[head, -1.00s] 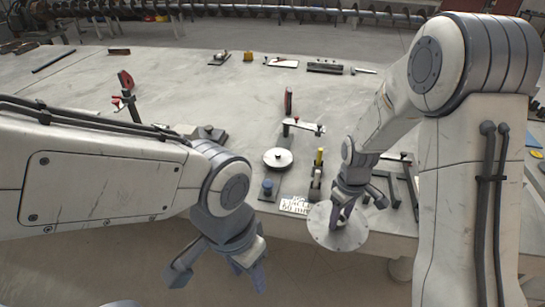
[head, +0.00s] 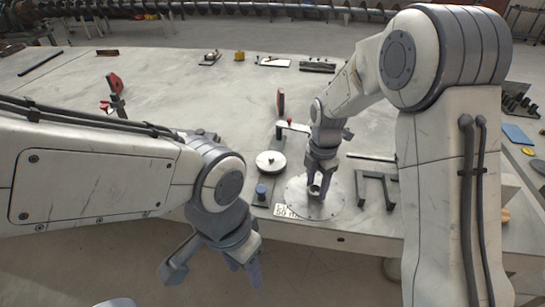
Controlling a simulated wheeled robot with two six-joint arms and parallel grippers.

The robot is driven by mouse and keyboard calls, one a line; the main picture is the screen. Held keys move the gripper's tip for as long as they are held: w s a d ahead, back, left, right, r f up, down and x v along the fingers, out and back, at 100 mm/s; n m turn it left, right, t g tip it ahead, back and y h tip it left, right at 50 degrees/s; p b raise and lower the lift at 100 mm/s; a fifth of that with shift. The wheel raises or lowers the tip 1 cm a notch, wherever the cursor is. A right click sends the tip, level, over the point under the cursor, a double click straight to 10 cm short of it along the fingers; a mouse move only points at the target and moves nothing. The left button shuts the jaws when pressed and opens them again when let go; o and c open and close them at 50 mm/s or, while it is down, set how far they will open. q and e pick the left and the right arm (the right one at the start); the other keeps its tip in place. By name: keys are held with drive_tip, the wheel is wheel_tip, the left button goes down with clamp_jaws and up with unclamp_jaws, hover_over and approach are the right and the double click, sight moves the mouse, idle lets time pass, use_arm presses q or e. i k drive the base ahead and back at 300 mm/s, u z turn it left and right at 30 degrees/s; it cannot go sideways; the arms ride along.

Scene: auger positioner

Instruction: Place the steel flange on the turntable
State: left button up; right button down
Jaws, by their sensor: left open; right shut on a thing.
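The steel flange (head: 300,205) is a wide, flat grey disc with small holes, in the middle of the head view. My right gripper (head: 317,188) is shut on its central part from above. The flange appears over the front part of the table; its exact height is unclear. A smaller round disc with a central pin, apparently the turntable (head: 264,164), is just left of and beyond the flange. My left gripper (head: 212,268) is open and empty in front of the table's edge, well left of the flange.
A blue-topped post (head: 261,191) and a white marked card (head: 284,211) lie close to the flange's left side. A dark bracket frame (head: 377,188) is at its right. A red-handled clamp (head: 281,103) stands behind. The table's left middle is mostly clear.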

sight(271, 161)
drive_tip(key=i, duration=0.9)
